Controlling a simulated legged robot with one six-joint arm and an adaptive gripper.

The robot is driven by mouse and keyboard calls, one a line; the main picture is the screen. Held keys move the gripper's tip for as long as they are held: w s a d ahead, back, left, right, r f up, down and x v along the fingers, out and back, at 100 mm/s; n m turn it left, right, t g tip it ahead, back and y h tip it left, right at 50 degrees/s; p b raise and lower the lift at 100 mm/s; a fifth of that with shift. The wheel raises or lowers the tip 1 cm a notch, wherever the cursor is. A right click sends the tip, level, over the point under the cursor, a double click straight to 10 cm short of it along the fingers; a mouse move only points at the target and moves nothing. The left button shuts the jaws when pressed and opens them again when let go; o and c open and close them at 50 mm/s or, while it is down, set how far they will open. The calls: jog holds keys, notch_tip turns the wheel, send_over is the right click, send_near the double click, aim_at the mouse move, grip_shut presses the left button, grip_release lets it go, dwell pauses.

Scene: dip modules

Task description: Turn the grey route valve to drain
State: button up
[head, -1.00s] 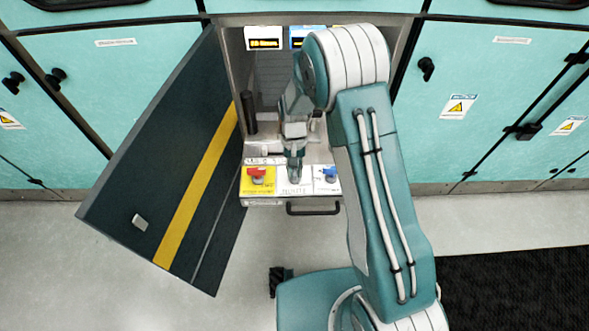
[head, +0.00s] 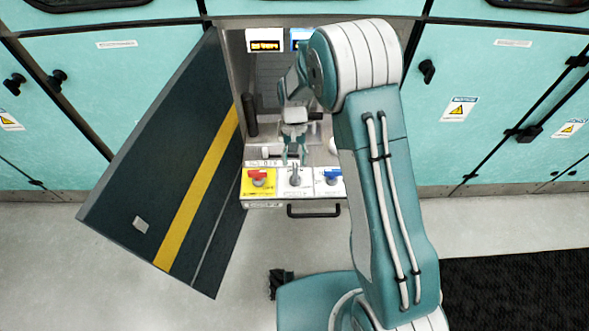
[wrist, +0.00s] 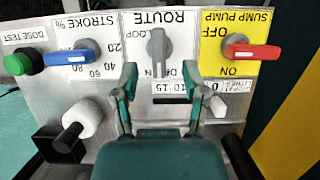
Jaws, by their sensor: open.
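The grey route valve (head: 295,179) sits on the white middle panel of the shelf in the open cabinet. My gripper (head: 296,150) is behind the valve in the head view. In the wrist view the gripper (wrist: 161,80) is open, its fingers spread below the lever on either side, holding nothing.
A red sump pump handle (head: 257,174) on yellow and a blue stroke handle (head: 332,174) flank the valve. A green button (wrist: 16,64) and a white knob (wrist: 82,119) are nearby. The dark cabinet door (head: 165,165) stands open at left. A drawer handle (head: 313,211) is below.

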jog(key=v, duration=0.7)
jog(key=shift+r, duration=0.15)
jog(key=s+d+r+t, duration=0.2)
jog(key=s+d+r, duration=0.15)
jog(key=r, duration=0.45)
jog(key=s+d+r+t, duration=0.2)
jog(key=s+d+r, duration=0.15)
jog(key=r, duration=0.55)
jog(key=s+d+r+t, duration=0.2)
jog(key=s+r+t, duration=0.1)
jog(key=s, duration=0.5)
jog(key=s+d+r+t, duration=0.3)
jog(key=s, duration=0.5)
jog(key=shift+s+d, duration=0.15)
jog(key=shift+d, duration=0.15)
jog(key=shift+r, duration=0.15)
